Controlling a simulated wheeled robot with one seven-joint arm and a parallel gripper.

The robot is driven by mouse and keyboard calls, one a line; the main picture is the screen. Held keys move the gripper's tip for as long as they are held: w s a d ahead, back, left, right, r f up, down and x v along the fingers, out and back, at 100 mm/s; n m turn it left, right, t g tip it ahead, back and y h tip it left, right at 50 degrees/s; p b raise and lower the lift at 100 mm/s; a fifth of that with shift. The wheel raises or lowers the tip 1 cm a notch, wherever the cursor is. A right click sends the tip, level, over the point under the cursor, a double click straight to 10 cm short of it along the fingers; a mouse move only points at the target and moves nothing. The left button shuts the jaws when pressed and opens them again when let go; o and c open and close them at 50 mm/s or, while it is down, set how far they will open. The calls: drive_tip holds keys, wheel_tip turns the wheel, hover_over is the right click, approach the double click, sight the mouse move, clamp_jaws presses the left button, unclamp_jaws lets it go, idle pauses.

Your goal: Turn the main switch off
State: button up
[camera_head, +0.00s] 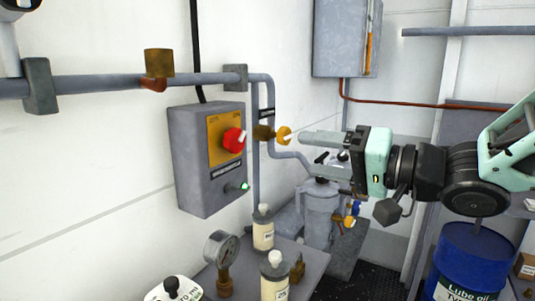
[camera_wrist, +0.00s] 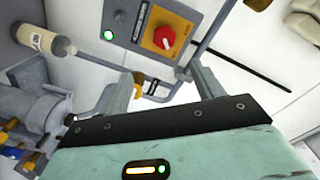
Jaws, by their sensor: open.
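The main switch is a red rotary knob (camera_head: 233,139) on a yellow plate (camera_head: 217,147) on the front of a grey wall box (camera_head: 196,186). In the wrist view the red knob (camera_wrist: 164,38) faces me, with a small white mark on it. A green lamp (camera_head: 244,187) glows low on the box; it also shows in the wrist view (camera_wrist: 108,35). My gripper (camera_head: 310,149) is open and empty, to the right of the box and apart from the knob. In the wrist view the knob appears beyond and between the two fingers (camera_wrist: 160,75).
A grey pipe (camera_head: 105,82) runs above the box and bends down beside it. A brass valve with a yellow handle (camera_head: 284,134) is between the box and my gripper in the picture. Bottles (camera_head: 263,228), a gauge (camera_head: 221,247) and a blue drum (camera_head: 468,262) stand lower.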

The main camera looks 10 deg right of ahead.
drive_tip(key=p, duration=0.8)
approach(241, 141)
drive_tip(key=shift+y, duration=0.3)
drive_tip(key=x, duration=1)
drive_tip(key=shift+w+a+f, duration=0.1)
drive_tip(key=shift+w+f, duration=0.05)
drive_tip(key=shift+w, duration=0.1)
drive_tip(key=c, duration=1)
